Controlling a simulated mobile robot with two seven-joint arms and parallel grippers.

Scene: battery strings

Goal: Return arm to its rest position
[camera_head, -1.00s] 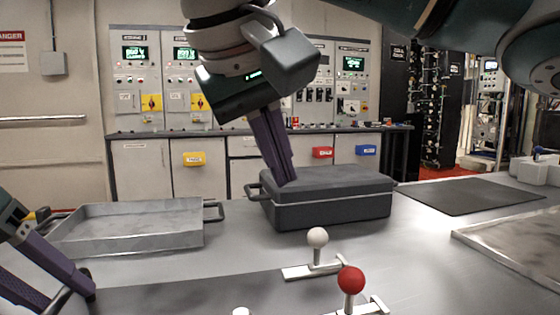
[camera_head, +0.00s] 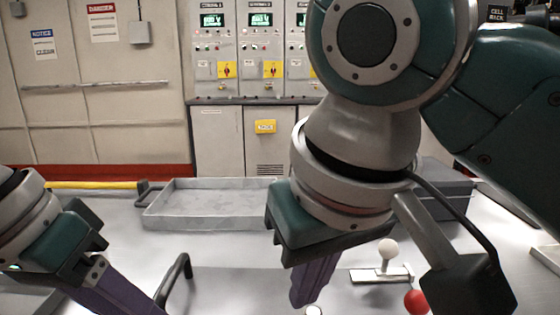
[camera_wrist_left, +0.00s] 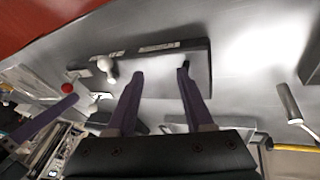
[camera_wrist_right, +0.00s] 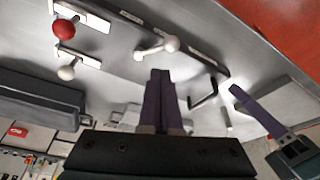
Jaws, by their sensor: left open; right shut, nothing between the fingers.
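My right gripper (camera_head: 312,292) hangs in the middle of the head view, its purple fingers pointing down over the bench, left of the white-knobbed lever (camera_head: 388,250). In the right wrist view its fingers (camera_wrist_right: 160,75) are together with nothing between them. My left gripper (camera_head: 125,300) is at the lower left of the head view, its tips cut off or hidden there. In the left wrist view its fingers (camera_wrist_left: 158,72) are spread apart and empty above the bench panel. My right arm covers much of the right half of the head view.
A grey metal tray (camera_head: 165,218) lies on the bench behind the grippers. A dark case (camera_head: 450,190) is partly hidden behind my right arm. A red knob (camera_head: 417,301) and a black handle (camera_head: 178,272) stand up from the bench. Cabinets line the back wall.

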